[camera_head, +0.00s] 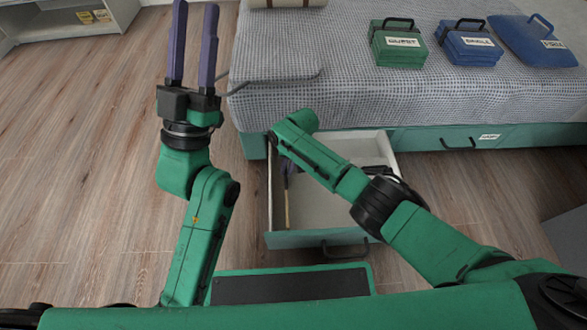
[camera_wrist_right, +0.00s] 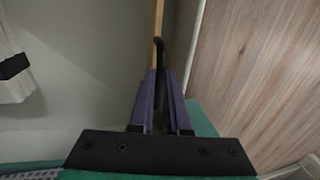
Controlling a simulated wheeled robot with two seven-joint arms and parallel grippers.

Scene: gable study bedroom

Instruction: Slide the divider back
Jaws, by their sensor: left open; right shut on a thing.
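The open drawer (camera_head: 320,238) juts out from under the bed. A thin wooden divider (camera_head: 287,212) stands inside it near the left wall, its pale top edge running front to back. In the right wrist view the divider (camera_wrist_right: 158,18) runs away beyond the fingers, with a black grip (camera_wrist_right: 163,55) on it. My right gripper (camera_wrist_right: 162,78) is shut on that grip. In the head view my right forearm covers much of the drawer and mostly hides the fingers. My left gripper (camera_head: 195,10) is open and empty, above the floor left of the drawer.
The bed (camera_head: 340,85) carries a green case (camera_head: 398,43), a blue case (camera_head: 466,43) and a blue bag (camera_head: 530,42). A closed drawer (camera_head: 475,137) is right of the open one. A white cloth (camera_wrist_right: 10,80) shows in the right wrist view. Bare floor lies left.

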